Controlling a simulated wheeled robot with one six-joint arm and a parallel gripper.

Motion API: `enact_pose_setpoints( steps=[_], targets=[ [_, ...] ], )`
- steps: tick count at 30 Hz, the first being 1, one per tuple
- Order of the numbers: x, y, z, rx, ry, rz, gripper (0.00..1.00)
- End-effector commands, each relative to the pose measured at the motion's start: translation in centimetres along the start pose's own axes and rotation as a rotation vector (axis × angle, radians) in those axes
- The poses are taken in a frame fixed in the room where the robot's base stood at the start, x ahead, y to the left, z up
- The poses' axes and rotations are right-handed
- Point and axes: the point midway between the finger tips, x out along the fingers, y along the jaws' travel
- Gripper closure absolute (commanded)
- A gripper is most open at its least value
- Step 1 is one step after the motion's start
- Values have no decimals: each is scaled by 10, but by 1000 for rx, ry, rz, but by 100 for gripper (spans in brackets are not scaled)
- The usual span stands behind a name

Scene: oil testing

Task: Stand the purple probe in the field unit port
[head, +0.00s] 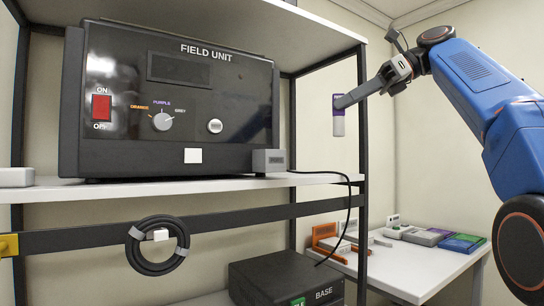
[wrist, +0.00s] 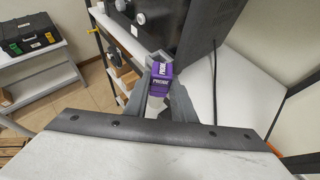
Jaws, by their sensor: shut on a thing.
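The purple probe (head: 338,116) has a purple upper part and a pale lower part. The black field unit (head: 170,100) stands on the upper shelf.
A black cable (head: 347,205) hangs from the shelf edge. A BASE box (head: 285,278) is below. A white table (head: 410,272) at lower right holds coloured cases and an orange stand.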

Motion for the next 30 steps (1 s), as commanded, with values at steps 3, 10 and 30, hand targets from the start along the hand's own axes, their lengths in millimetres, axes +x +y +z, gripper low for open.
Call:
enact_pose_setpoints(
  steps=[3, 10, 30],
  targets=[
    [16, 2, 9, -2, -1, 5, 100],
    [52, 1, 28, -3, 0, 4, 100],
    [139, 0, 76, -2, 0, 2, 100]
  ],
)
